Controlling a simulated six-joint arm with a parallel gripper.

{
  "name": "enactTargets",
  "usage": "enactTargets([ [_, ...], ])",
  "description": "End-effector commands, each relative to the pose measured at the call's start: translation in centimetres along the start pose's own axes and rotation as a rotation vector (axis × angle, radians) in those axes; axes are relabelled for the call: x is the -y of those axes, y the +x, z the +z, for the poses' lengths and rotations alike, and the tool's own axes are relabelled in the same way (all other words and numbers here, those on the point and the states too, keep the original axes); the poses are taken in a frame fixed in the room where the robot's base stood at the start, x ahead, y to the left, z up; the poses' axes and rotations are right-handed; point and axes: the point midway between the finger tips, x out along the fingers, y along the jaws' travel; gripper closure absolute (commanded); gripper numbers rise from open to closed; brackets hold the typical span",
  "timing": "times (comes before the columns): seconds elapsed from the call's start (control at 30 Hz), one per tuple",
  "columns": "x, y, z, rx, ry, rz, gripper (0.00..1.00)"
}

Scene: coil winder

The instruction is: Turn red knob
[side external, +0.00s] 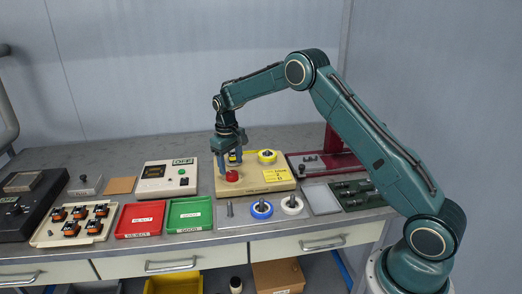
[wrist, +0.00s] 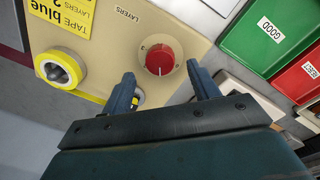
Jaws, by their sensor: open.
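The red knob (side external: 232,176) sits on the front left of a beige winder box (side external: 262,187). In the wrist view the red knob (wrist: 160,59) has a white pointer line and stands beside the word LAYERS. My gripper (side external: 231,167) is above the box, pointing down close over the knob. In the wrist view my gripper (wrist: 163,82) is open, its two blue fingers apart and nothing between them. The knob shows just beyond the fingertips, between their lines. I cannot tell whether a finger touches it.
A yellow tape roll (side external: 267,156) sits at the back of the box. Green (side external: 190,228) and red (side external: 141,232) trays lie to the left. Blue (side external: 262,210) and white (side external: 292,205) rolls stand in front. A beige meter box (side external: 168,176) is at the left.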

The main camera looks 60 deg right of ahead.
Motion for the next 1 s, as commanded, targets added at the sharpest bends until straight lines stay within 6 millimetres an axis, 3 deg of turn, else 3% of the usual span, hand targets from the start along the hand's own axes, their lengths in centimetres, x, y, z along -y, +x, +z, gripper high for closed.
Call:
enactTargets([
  [0.5, 0.0, -8.4, -0.1, -0.003, 0.000, 0.000, 0.40],
  [0.7, 0.0, -9.9, 0.0, -0.002, 0.000, 0.000, 0.40],
  [1.0, 0.0, -10.2, 0.0, 0.000, 0.000, 0.000, 0.40],
])
